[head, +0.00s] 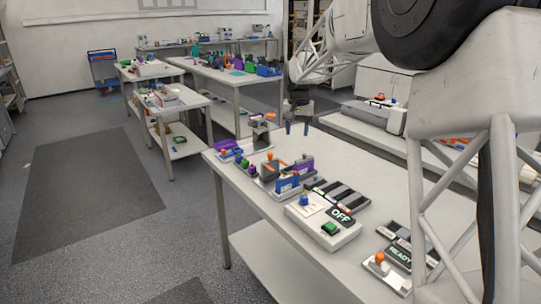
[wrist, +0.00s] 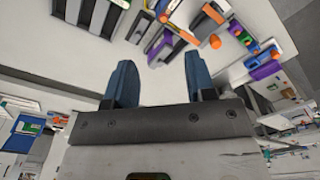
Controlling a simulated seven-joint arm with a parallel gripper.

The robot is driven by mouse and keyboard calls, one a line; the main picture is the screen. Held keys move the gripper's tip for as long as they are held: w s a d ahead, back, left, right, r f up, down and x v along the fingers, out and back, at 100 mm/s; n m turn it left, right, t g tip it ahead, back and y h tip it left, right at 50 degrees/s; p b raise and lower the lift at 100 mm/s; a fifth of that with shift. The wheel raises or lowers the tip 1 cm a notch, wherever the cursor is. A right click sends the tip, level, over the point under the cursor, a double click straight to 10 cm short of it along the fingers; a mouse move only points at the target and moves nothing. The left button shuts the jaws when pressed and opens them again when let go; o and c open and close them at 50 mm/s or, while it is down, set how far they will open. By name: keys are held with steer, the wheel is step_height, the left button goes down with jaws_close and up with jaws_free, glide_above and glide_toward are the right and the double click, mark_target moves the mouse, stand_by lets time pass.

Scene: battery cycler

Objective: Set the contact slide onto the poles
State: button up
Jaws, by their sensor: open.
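My gripper (head: 297,128) hangs above the far part of the near white table (head: 345,160), open and empty. In the wrist view its two blue fingers (wrist: 160,80) stand wide apart with nothing between them. A fixture (head: 268,172) with orange, purple and blue parts stands on the table, nearer the camera than my gripper. The same kind of coloured parts show in the wrist view, with a purple piece (wrist: 159,47) beyond the fingers. I cannot tell which part is the contact slide, and the poles are too small to make out.
A white box (head: 325,222) with an OFF display, a green button and a blue knob stands in front of the fixture. Behind it lies a dark slotted tray (head: 340,192). A READY unit (head: 398,258) is at the near right.

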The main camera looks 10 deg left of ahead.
glide_above(270, 153)
steer(key=shift+g, duration=0.3)
step_height(270, 153, down, 8)
steer(key=shift+s+f, duration=0.15)
steer(key=shift+f, duration=0.05)
steer(key=shift+f, duration=3.9)
jaws_close()
